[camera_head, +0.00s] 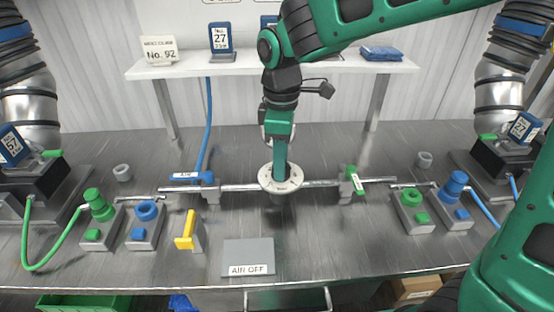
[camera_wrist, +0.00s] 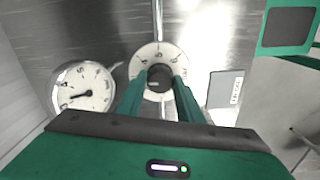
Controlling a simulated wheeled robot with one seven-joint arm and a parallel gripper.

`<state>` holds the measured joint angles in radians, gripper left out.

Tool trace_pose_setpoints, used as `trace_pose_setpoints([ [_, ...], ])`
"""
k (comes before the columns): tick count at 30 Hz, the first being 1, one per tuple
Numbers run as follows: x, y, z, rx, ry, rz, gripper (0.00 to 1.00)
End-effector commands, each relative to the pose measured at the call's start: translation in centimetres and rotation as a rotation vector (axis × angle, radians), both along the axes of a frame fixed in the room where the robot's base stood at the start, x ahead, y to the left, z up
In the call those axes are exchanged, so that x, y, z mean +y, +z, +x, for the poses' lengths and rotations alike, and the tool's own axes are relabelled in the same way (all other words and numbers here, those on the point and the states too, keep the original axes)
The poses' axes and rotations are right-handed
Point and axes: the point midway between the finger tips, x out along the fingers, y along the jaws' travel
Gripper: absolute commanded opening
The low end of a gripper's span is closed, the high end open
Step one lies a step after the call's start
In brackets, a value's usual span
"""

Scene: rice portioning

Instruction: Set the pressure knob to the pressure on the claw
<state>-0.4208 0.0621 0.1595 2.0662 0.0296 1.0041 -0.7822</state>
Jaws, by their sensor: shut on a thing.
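The pressure knob is a black round knob (camera_wrist: 159,77) on a white numbered dial (camera_wrist: 147,53) in the wrist view. My gripper (camera_wrist: 158,84) reaches down with a finger on each side of the knob and is shut on it. A light mark on the knob is too small to read surely. A round white gauge (camera_wrist: 85,88) with a black needle stands left of the dial. In the head view my gripper (camera_head: 280,170) is over the white disc (camera_head: 293,184) at the pipe's middle; the knob is hidden there. No claw is clearly made out; side labels (camera_head: 10,145) (camera_head: 525,127) are blurred.
A metal pipe (camera_head: 235,187) crosses the bench, with a blue-handled valve (camera_head: 187,177) and a green-handled valve (camera_head: 352,180). A yellow lever (camera_head: 187,232) and an AIR OFF plate (camera_head: 248,252) are in front. Green and blue buttoned blocks (camera_head: 145,226) stand at both sides. A shelf (camera_head: 190,69) is behind.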

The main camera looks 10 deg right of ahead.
Motion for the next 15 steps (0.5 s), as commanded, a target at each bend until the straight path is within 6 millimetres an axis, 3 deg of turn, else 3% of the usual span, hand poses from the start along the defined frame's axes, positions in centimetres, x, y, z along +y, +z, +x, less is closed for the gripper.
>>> trace_pose_setpoints([
  [12, -0.37, 0.18, 0.43, -0.007, -0.008, -0.001, 0.11],
  [13, -0.38, 0.18, 0.43, -0.007, -0.008, -0.001, 0.35],
  [15, -0.35, 0.17, 0.40, -0.007, -0.007, -0.001, 0.52],
])
